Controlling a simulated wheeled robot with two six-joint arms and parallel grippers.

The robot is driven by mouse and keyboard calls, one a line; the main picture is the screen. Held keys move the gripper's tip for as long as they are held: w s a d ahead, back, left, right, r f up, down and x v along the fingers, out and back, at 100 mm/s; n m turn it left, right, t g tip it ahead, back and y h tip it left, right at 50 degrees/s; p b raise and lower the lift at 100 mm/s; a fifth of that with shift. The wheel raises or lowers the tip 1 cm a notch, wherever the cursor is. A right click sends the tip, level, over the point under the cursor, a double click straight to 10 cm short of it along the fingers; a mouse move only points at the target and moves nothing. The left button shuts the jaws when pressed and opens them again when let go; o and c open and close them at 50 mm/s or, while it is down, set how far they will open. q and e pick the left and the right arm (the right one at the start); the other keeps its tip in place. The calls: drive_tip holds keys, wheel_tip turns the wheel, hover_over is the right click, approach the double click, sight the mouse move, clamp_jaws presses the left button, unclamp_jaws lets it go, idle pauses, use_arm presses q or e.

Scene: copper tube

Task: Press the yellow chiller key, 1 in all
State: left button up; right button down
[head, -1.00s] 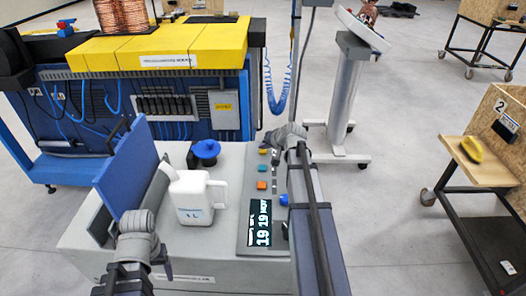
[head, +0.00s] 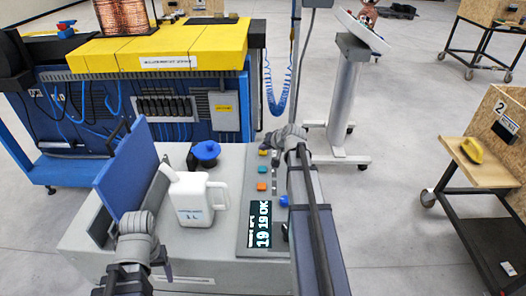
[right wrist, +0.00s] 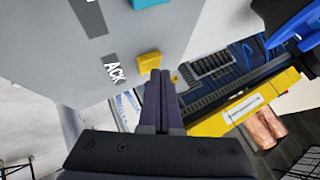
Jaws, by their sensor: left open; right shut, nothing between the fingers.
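The yellow key (head: 263,152) is the uppermost on the grey chiller's control panel (head: 256,210). In the right wrist view the yellow key (right wrist: 149,61) sits by the label "ACK". My right gripper (head: 265,146) is shut and empty, its fingertips (right wrist: 160,73) right at the yellow key's edge; I cannot tell whether they touch. Teal (head: 262,169) and orange (head: 261,187) keys lie below it. The display (head: 259,225) reads 19, 19 and "OK". My left gripper (head: 138,272) is open and empty at the chiller's front left.
A white jug (head: 195,200) and a blue cap (head: 206,150) stand on the chiller top, beside a raised blue lid (head: 125,175). A blue and yellow machine (head: 160,60) stands behind. A grey pedestal (head: 346,100) is to the right.

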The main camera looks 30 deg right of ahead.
sight(264, 153)
drive_tip(key=shift+r+p, duration=0.3)
drive_tip(key=shift+r, duration=0.25)
wheel_tip(264, 153, up, 5)
drive_tip(key=p, duration=0.5)
idle(0.6)
